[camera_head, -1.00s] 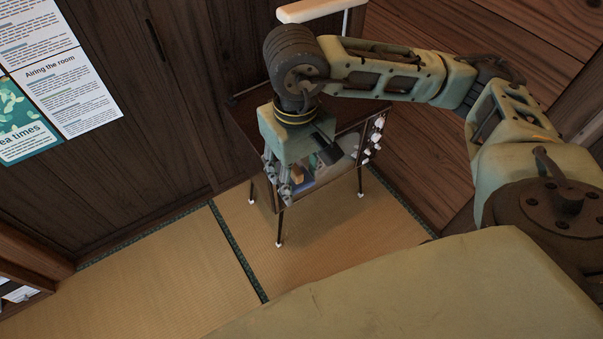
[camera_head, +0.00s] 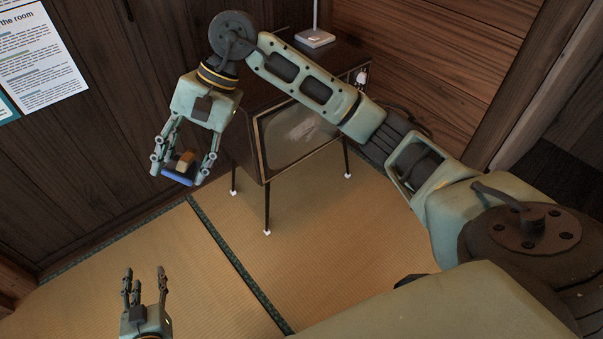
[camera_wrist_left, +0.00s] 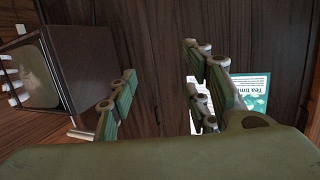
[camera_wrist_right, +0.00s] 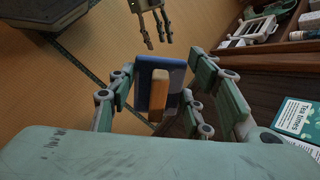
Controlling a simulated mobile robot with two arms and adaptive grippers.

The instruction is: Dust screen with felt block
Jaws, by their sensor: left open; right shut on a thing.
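The screen (camera_head: 295,132) is the grey front of an old television on thin legs. A pale, smeary patch shows on its glass. It also shows at the left of the left wrist view (camera_wrist_left: 38,75). My right gripper (camera_head: 181,174) is shut on the felt block, which has a wooden grip and a blue pad (camera_head: 177,179). It holds the block in the air, left of the television and apart from the screen. The block shows clearly in the right wrist view (camera_wrist_right: 160,85). My left gripper (camera_head: 146,285) is open and empty, low over the tatami at the lower left.
A white-based stand (camera_head: 315,38) is on top of the television. Dark wooden walls rise behind it, with a paper notice (camera_head: 38,55) at the left. The tatami floor (camera_head: 330,230) in front is clear. A shelf with items (camera_wrist_right: 290,40) shows in the right wrist view.

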